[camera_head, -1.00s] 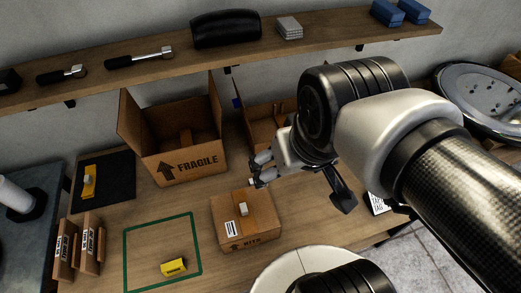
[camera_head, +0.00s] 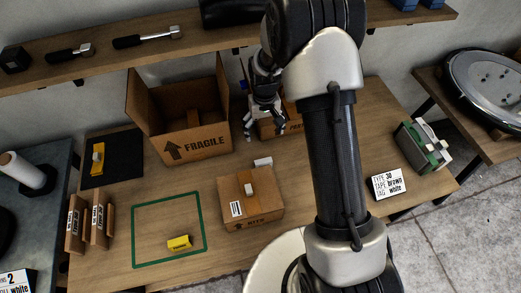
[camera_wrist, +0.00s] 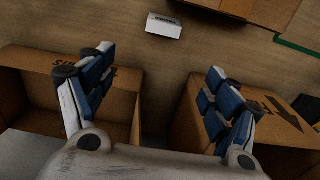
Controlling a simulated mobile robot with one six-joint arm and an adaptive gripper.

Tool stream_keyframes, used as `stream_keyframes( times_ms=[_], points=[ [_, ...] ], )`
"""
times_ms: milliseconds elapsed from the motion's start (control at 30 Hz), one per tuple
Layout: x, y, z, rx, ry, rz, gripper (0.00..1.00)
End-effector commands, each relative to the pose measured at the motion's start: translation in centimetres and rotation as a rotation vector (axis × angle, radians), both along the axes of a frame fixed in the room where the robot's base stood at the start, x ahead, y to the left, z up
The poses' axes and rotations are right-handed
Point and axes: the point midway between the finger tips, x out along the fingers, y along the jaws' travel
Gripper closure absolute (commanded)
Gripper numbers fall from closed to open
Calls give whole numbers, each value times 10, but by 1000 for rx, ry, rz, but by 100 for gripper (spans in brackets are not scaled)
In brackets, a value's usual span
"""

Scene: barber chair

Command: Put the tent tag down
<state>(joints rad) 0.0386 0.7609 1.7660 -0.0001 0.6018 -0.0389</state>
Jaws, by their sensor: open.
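A small white tent tag (camera_head: 263,162) stands on the wooden table just behind the closed cardboard box (camera_head: 262,213). In the wrist view, the tag (camera_wrist: 164,26) is at the top centre, with dark lettering on it. My gripper (camera_head: 265,122) is behind the tag, near the open cardboard box at the back. In the wrist view, the gripper's fingers (camera_wrist: 160,65) are spread with nothing between them, and the tag is apart from them, beyond their tips.
The open FRAGILE box (camera_head: 202,142) stands left of my gripper; another open box (camera_head: 268,130) is partly hidden behind it. A yellow tag (camera_head: 179,242) lies inside a green outline (camera_head: 168,263). Another yellow piece (camera_head: 98,157) is on a black mat. A shelf (camera_head: 218,42) runs above.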

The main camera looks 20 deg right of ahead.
Motion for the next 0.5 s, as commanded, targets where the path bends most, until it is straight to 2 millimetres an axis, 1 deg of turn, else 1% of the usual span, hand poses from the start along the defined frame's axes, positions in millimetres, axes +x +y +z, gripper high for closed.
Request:
stream_keyframes(
  times_ms=[33, 167, 267, 500],
  points=[
    [1, -1, -10, 0, 7, 0, 18],
    [2, -1, -25, 1, 14, 0, 18],
    [2, -1, -41, 1, 15, 0, 18],
    [1, 0, -95, 1, 16, 0, 18]
  ],
)
